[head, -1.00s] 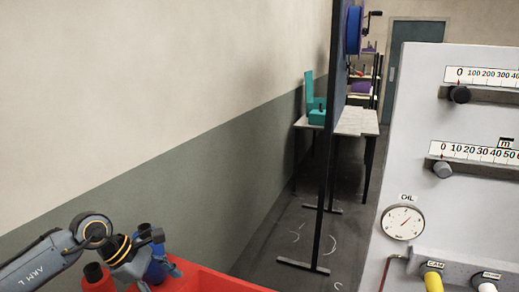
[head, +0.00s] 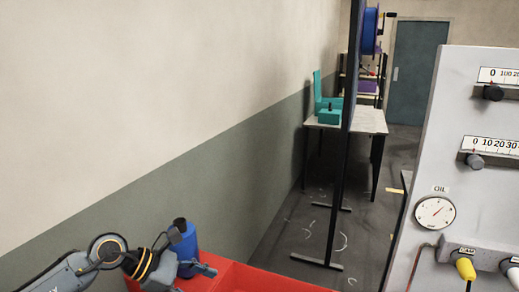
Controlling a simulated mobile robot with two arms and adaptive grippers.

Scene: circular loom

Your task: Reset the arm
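My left gripper (head: 188,253) is at the lower left, at the end of the grey arm with yellow rings. Its dark fingers look spread apart, one pointing up and one pointing right. A blue cylinder (head: 190,240) with a dark top stands right behind or between the fingers. I cannot tell whether they touch it, but they do not look closed around it. My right gripper is not in view.
A red tray or bin (head: 255,280) lies at the bottom, beside the gripper. A grey panel (head: 450,110) with scales, an oil gauge (head: 435,213) and knobs stands at the right. A black stand (head: 335,200) and a table (head: 365,122) are farther back. Floor shows between.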

